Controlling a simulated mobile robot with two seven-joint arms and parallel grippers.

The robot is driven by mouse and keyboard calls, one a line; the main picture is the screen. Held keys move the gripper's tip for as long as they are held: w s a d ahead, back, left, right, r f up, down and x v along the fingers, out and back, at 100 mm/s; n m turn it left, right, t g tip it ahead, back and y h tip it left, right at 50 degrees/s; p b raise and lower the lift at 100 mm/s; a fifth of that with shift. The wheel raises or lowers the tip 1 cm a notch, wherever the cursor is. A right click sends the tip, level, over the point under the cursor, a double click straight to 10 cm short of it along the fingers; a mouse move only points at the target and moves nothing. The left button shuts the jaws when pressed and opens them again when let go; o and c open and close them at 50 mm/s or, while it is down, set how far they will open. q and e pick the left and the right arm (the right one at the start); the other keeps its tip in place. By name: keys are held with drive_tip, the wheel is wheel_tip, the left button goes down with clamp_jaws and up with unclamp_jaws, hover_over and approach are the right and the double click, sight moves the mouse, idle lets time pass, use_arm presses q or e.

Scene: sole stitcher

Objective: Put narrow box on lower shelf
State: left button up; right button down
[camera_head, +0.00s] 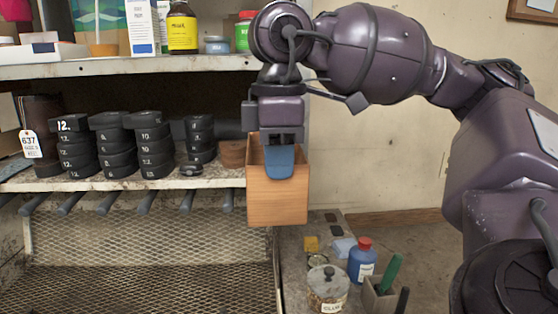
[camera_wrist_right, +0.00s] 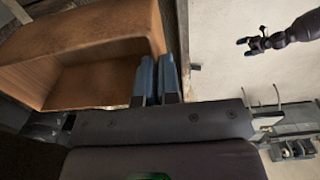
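The narrow box (camera_head: 277,200) is a tall, open-topped wooden box, hanging upright at the right end of the lower shelf (camera_head: 110,181). My right gripper (camera_head: 280,160) points down and is shut on its wall, with a blue finger over the front face. In the right wrist view, the blue fingers (camera_wrist_right: 156,80) pinch the wall of the box (camera_wrist_right: 85,60), which looks empty. A small dark gripper in the right wrist view, apparently my left gripper (camera_wrist_right: 246,46), hangs far off with its fingers apart and nothing visible between them.
Stacks of black rings (camera_head: 110,140) fill much of the lower shelf. The upper shelf (camera_head: 130,67) holds bottles and boxes. Below right, a jar (camera_head: 327,288) and blue bottle (camera_head: 361,262) stand on a counter.

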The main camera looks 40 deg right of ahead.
use_arm(q)
drive_tip(key=shift+f, duration=0.25)
drive_tip(key=shift+f+b, duration=0.45)
drive_tip(key=shift+b, duration=0.25)
idle(0.3)
